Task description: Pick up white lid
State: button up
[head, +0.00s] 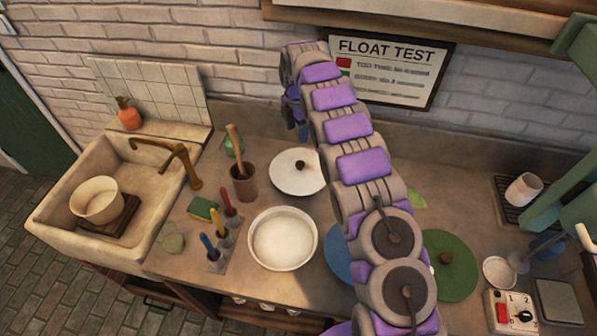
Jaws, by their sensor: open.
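The white lid (290,181) is a round disc with a dark knob in its middle. It lies flat on the counter behind the white round dish (282,250), and my arm passes close by its right edge. My gripper (298,130) hangs above and behind the lid, near the back wall, at the end of my purple and grey arm. It is open and apart from the lid, and I see nothing in it. Its fingers are small and partly hidden by the arm.
A brown pot with a wooden tool (243,184) stands left of the lid. A green lid (462,262) and a blue disc (338,262) lie partly behind my arm. The sink (75,235) is at left, the Float Test sign (400,65) on the wall.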

jog(key=b, duration=0.2)
send_over(300, 163)
notch_tip(300, 163, down, 10)
jog(key=shift+r, duration=0.15)
jog(key=shift+a+f, duration=0.25)
jog(key=shift+f, duration=0.55)
jog(key=f, duration=0.1)
jog(key=f+b, duration=0.1)
jog(key=f, duration=0.2)
jog(key=shift+d+f, duration=0.15)
jog(key=shift+d, duration=0.15)
jog(key=shift+c, duration=0.3)
jog(key=shift+a, duration=0.1)
grip_shut()
